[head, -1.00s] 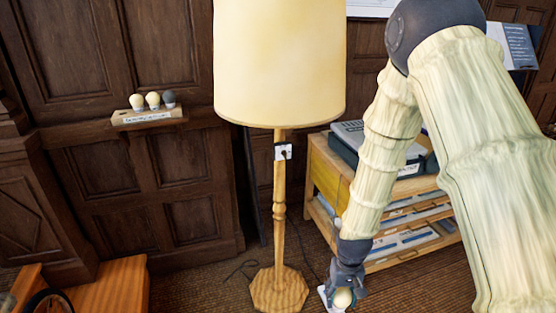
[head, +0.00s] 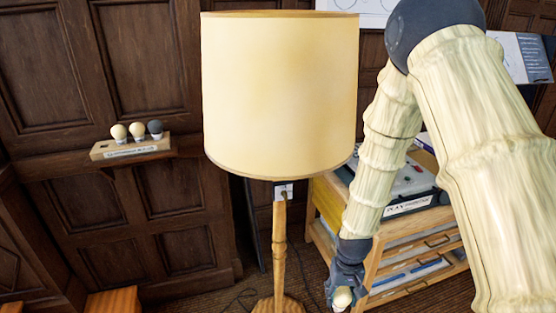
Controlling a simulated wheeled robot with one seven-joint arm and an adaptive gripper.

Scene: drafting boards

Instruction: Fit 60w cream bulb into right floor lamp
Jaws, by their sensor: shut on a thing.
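A floor lamp with a large cream shade (head: 280,95) and a turned wooden post (head: 279,245) stands in the middle of the head view. The lamp's socket is hidden by the shade. My gripper (head: 343,290) is low, to the right of the post, and shut on a cream bulb (head: 342,298). The bulb's wattage cannot be read, and its lower part is near the picture's bottom edge. The gripper and bulb are apart from the lamp.
A wooden rack (head: 131,147) with several bulbs, two cream and one grey, sits on a wall ledge at left. A wooden drawer cabinet (head: 400,265) with a grey case on top stands behind my arm. A cord lies by the lamp base.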

